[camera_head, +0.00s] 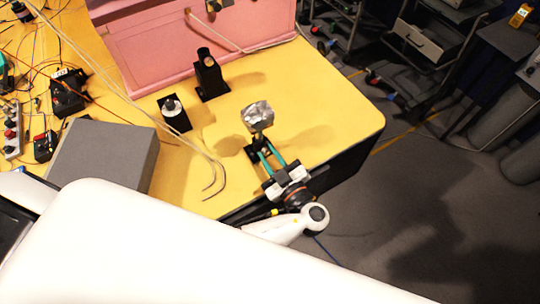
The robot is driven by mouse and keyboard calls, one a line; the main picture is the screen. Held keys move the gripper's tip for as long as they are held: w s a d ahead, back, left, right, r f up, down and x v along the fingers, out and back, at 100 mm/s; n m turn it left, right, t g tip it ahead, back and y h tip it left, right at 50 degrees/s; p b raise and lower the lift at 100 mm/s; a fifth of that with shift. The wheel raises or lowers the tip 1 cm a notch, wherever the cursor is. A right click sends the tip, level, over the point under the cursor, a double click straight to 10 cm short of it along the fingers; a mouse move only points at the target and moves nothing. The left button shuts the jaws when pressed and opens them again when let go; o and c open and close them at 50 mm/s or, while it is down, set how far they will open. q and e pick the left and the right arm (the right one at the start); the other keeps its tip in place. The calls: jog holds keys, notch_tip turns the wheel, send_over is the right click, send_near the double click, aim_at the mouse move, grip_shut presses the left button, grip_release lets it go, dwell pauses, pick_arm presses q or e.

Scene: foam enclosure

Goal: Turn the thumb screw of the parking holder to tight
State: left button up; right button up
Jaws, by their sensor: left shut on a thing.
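A crumpled silver piece (257,116) sits on a short brass-coloured stem above a small black holder (251,151) near the table's front right; this looks like the parking holder. My left gripper (257,146) reaches up from the front edge, its two teal fingers meeting the near side of this holder just below the silver piece. It is shut on a small part there, which looks like the thumb screw. The screw itself is hidden between the fingertips, and its turn cannot be made out. My right gripper is not in view.
A black upright holder (210,76) and a black block with a silver knob (173,113) stand behind left. A pink foam enclosure (160,50) is at the back. A grey box (103,155), loose wires and electronics lie left. The yellow table's (340,110) right side is clear.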

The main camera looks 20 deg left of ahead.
pick_arm(q)
jog(key=m+b, duration=0.2)
jog(key=m, duration=0.1)
jog(key=shift+f, duration=0.15)
jog(key=m+b, duration=0.1)
jog(key=m, duration=0.1)
jog(key=shift+m, duration=0.9)
jog(key=o, duration=1)
jog(key=shift+b, duration=0.3)
